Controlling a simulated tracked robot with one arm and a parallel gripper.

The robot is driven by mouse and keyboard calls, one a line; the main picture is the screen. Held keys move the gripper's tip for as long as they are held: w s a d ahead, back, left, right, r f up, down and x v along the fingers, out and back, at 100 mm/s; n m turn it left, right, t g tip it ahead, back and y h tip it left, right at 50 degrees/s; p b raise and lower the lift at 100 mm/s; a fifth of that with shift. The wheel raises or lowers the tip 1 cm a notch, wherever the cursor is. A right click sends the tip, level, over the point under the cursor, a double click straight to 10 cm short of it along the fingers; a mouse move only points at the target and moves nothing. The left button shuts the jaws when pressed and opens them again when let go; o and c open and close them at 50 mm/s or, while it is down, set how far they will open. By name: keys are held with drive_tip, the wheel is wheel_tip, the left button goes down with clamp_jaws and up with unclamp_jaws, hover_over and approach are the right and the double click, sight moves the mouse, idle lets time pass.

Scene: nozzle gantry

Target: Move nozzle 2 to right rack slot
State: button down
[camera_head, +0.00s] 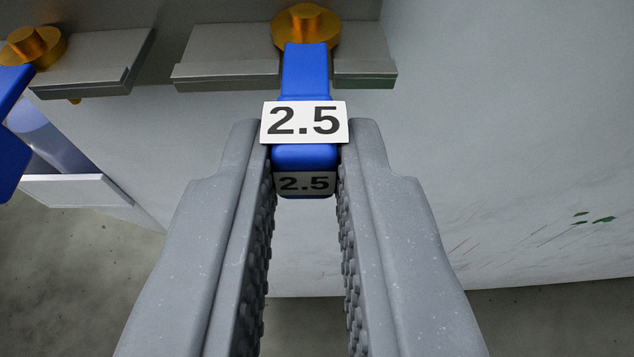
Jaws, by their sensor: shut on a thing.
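A blue nozzle handle (305,72) labelled "2.5" on white plates is between the fingertips of my gripper (305,158), which is shut on it. Its gold round top (306,27) is at the grey right rack plate (222,52), over the gap between the plate's two halves. I cannot tell whether it rests on the plate. No label reading just "2" is in view. The fingers hide the sides of the handle's near end.
A second grey rack plate (98,66) at upper left holds another gold-topped nozzle (33,46). A blue part (10,140), its label not visible, is at the left edge. A pale wall (500,150) lies behind. A white-framed opening (75,188) is at lower left.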

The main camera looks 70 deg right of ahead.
idle(0.3)
drive_tip(key=c, duration=1.3)
unclamp_jaws()
drive_tip(key=shift+c, duration=0.2)
drive_tip(key=shift+a, duration=0.15)
